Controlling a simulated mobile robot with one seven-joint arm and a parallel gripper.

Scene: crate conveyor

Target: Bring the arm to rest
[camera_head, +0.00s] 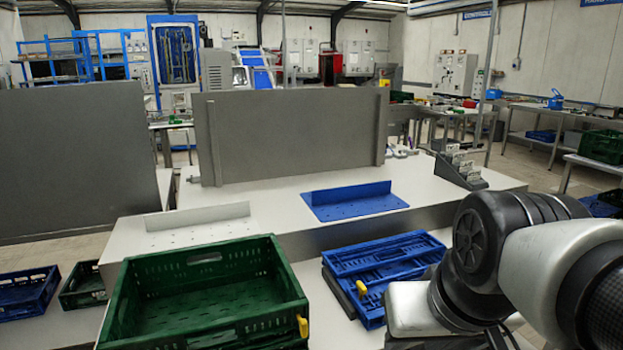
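My arm shows at the lower right of the head view, bent, with white and black links. My gripper is not in the picture, so its fingers and anything in them cannot be seen. A green crate (195,257) stands open and empty at the front left of the arm, with a yellow tab at its right corner. Folded blue crates (385,262) lie to its right, close beside my arm in the picture, with yellow tabs on them.
A white table (275,204) with a blue perforated plate (355,200) and a grey upright panel (290,135) stands ahead. A dark card holder (461,170) sits at its right. A small blue crate (28,292) lies low at the left. Workbenches line the right wall.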

